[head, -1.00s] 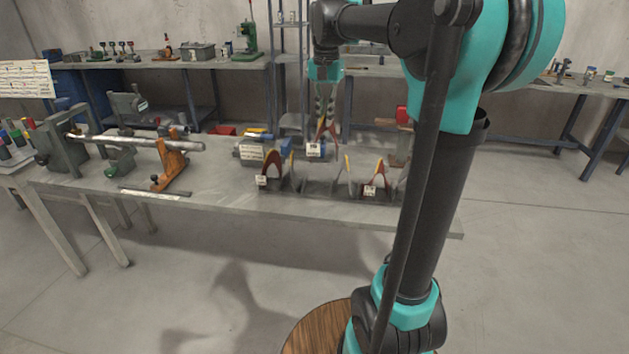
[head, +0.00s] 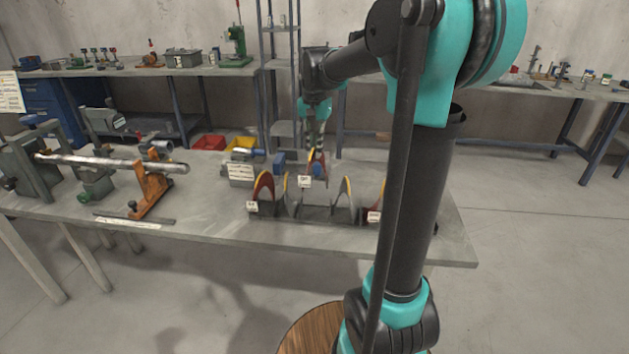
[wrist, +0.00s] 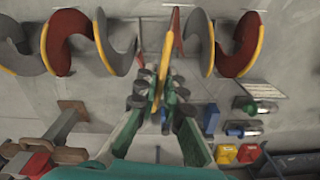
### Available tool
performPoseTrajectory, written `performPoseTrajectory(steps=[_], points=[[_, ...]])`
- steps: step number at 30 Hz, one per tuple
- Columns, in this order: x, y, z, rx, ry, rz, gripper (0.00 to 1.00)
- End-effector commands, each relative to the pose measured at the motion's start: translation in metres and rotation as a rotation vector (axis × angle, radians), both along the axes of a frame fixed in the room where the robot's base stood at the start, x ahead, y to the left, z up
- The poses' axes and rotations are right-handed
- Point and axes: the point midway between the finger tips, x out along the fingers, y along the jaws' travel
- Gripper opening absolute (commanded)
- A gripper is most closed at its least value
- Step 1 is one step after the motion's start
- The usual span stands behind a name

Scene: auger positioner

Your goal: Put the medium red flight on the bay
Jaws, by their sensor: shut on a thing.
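My gripper (head: 317,150) is shut on a red flight with a yellow edge (head: 317,163), above and at the back of the middle of the rack. The same flight shows edge-on between the fingers in the wrist view (wrist: 166,50). The dark rack (head: 318,214) stands on the bench. It bears a red flight (head: 262,187) and a grey flight on the left, and a grey flight (head: 343,200) and a partly hidden red flight on the right. A gap lies between the two grey flights. I cannot tell which spot is the bay.
A shaft (head: 110,162) lies on grey stands and an orange support (head: 150,190) at the left. A yellow bin (head: 241,144) and a red bin (head: 208,142) are behind. My arm hides the bench's right part in the head view.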

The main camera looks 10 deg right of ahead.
Motion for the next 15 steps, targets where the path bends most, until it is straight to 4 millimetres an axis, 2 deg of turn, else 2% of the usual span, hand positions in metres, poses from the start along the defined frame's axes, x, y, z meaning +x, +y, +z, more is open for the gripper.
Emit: performPoseTrajectory(steps=[1,6,9,15], points=[[0.001,0.000,-0.012,0.000,0.000,0.000,0.00],[0.001,0.000,-0.046,0.000,0.000,0.000,0.00],[0.000,0.000,-0.059,0.000,0.000,0.000,0.00],[0.001,0.000,-0.071,0.000,0.000,0.000,0.00]])
